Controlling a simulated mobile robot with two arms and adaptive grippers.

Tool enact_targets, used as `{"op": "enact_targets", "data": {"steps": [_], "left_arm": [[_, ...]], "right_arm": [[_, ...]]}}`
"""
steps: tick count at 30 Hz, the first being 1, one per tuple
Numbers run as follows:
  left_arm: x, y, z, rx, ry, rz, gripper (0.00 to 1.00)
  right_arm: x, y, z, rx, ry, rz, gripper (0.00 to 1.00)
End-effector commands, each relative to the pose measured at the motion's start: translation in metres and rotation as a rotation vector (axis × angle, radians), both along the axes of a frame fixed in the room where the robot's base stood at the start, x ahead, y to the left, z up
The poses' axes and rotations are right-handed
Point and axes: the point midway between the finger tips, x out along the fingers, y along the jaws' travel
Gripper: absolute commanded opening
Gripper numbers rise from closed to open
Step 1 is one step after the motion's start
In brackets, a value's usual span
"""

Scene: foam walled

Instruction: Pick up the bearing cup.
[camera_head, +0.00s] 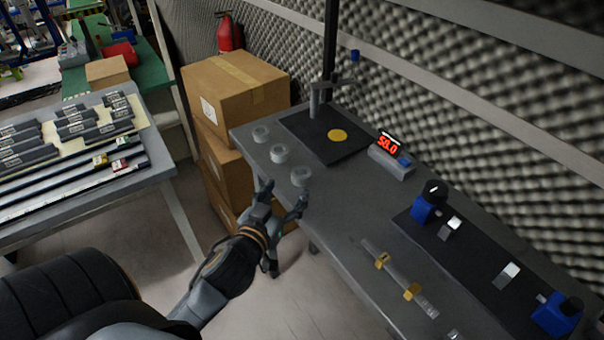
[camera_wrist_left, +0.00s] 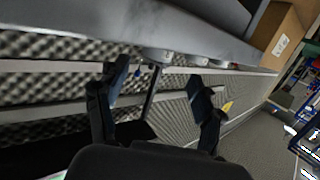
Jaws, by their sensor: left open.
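Three small round grey cups stand in a row on the left end of the grey workbench (camera_head: 345,215) in the head view: a near cup (camera_head: 300,176), a middle cup (camera_head: 279,153) and a far cup (camera_head: 261,133). I cannot tell which one is the bearing cup. My left gripper (camera_head: 283,195) is open and empty, its fingertips just short of the near cup at the bench's front edge. In the left wrist view, its spread fingers (camera_wrist_left: 158,76) frame a pale cup (camera_wrist_left: 158,55) at the bench edge. My right gripper is not in view.
A black plate with a yellow disc (camera_head: 338,135) and a post stands behind the cups. A red-digit display (camera_head: 391,153), blue clamps (camera_head: 424,209) and a rail with brass blocks (camera_head: 397,278) lie to the right. Cardboard boxes (camera_head: 236,88) adjoin the left end. Foam walls the back.

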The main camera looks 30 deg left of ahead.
Motion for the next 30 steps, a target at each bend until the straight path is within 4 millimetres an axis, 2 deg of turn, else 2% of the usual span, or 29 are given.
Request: {"op": "enact_targets", "data": {"steps": [3,11,18,22,28,29,30], "left_arm": [[0.020,0.004,-0.002,0.001,-0.001,0.000,0.68],[0.040,0.007,-0.005,0.001,0.000,-0.001,0.68],[0.074,0.012,-0.011,0.002,0.000,0.000,0.68],[0.082,0.013,-0.013,0.001,0.001,0.000,0.68],[0.082,0.013,-0.013,-0.001,0.002,-0.001,0.68],[0.082,0.013,-0.013,0.000,0.001,-0.001,0.63],[0.082,0.013,-0.013,0.000,0.001,-0.001,0.55]], "right_arm": [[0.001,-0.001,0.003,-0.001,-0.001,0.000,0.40],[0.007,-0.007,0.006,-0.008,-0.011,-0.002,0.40],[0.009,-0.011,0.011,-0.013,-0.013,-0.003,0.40],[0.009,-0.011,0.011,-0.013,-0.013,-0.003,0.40],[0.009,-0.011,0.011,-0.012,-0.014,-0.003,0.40],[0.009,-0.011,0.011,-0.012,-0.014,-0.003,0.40],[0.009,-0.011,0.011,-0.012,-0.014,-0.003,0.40]]}}
